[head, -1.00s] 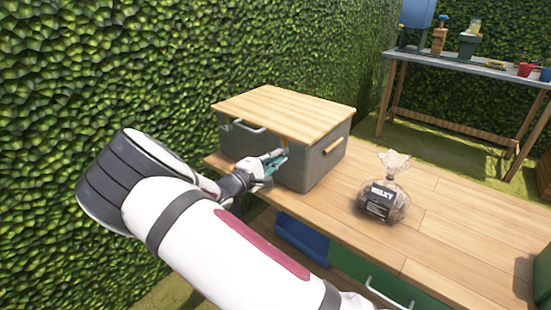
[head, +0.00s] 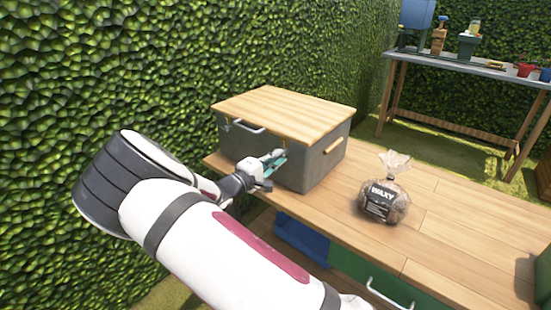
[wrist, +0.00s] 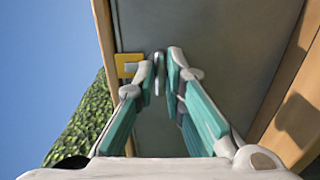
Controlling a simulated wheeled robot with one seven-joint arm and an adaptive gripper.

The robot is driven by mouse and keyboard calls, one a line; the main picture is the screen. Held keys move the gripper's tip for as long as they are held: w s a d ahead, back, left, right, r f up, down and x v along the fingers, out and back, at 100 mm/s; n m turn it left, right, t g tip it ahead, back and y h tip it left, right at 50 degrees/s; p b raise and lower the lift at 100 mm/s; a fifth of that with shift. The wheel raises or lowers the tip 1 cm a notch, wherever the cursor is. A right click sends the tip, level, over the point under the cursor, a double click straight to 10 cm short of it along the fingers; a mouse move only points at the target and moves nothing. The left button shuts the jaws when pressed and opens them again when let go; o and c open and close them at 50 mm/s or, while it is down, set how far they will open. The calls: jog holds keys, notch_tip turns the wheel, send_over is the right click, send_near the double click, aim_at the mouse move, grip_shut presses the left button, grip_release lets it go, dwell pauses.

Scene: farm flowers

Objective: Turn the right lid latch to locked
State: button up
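The grey box (head: 311,170) with a light wooden lid (head: 285,110) stands on the wooden bench. My gripper (head: 277,156) is at the right part of the box's front face, just under the lid; it also shows in the wrist view (wrist: 160,64). There, the right latch's yellow plate (wrist: 122,62) sits beside the lid edge, just left of my fingertips. My fingers are partly open. A slim grey piece (wrist: 158,72) shows between them; I cannot tell whether it is the latch's lever or whether they touch it. The latch's angle is unclear.
A metal handle (head: 249,127) is on the box's front and a wooden grip (head: 333,145) on its right side. A bag labelled WAXY (head: 384,195) stands right of the box. The bench top (head: 450,235) is clear beyond it. A hedge (head: 180,60) rises behind.

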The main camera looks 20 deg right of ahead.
jog(key=o, duration=0.3)
jog(key=shift+d, duration=0.2)
jog(key=shift+a, duration=0.15)
jog(key=v, duration=1.2)
